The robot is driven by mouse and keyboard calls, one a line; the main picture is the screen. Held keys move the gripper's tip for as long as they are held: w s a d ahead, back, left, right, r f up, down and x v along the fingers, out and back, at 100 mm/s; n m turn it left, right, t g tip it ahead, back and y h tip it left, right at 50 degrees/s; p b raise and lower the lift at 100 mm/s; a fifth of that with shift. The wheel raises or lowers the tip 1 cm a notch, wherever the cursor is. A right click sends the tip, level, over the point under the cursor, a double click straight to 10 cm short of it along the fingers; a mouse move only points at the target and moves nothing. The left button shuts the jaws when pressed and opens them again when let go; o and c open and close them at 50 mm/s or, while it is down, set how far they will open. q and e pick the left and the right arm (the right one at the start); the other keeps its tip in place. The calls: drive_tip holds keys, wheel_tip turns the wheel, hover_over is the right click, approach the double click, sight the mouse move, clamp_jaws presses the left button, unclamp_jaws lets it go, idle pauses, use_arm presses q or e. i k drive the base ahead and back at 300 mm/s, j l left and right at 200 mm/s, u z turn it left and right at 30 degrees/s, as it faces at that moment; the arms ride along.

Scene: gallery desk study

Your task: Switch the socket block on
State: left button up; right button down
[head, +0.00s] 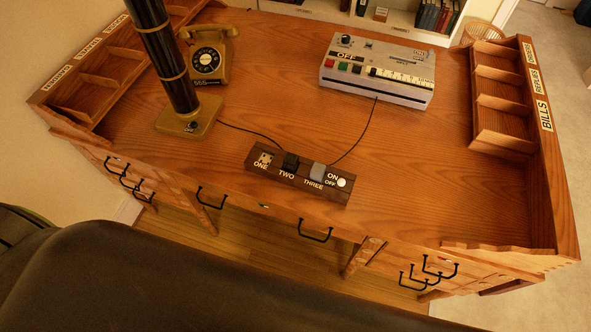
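The socket block (298,175) is a dark wooden strip lying near the front edge of the desk. It is labelled ONE, TWO and THREE, with a switch (341,182) marked ON and OFF at its right end. The switch shows a white round spot; I cannot tell its setting for sure. Socket ONE (264,159) looks empty. A black plug (290,162) sits at TWO and a grey plug (317,172) at THREE. Neither of my grippers is in view.
A black-columned lamp (190,121) on a brass base and a brass dial telephone (207,62) stand at the left. A grey device (378,71) labelled OFF stands at the back. Pigeonhole racks line both sides. Desk around the block is clear except for two cords.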

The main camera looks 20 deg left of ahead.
sight(341, 182)
drive_tip(key=k+l+z, duration=0.1)
drive_tip(key=k+l, duration=0.15)
drive_tip(key=k+l+z, duration=0.1)
drive_tip(key=l, duration=0.4)
drive_tip(key=k+l+z, duration=0.1)
drive_tip(key=k+l, duration=0.2)
drive_tip(key=k+l+z, duration=0.1)
drive_tip(key=l, duration=0.4)
drive_tip(key=k, duration=0.1)
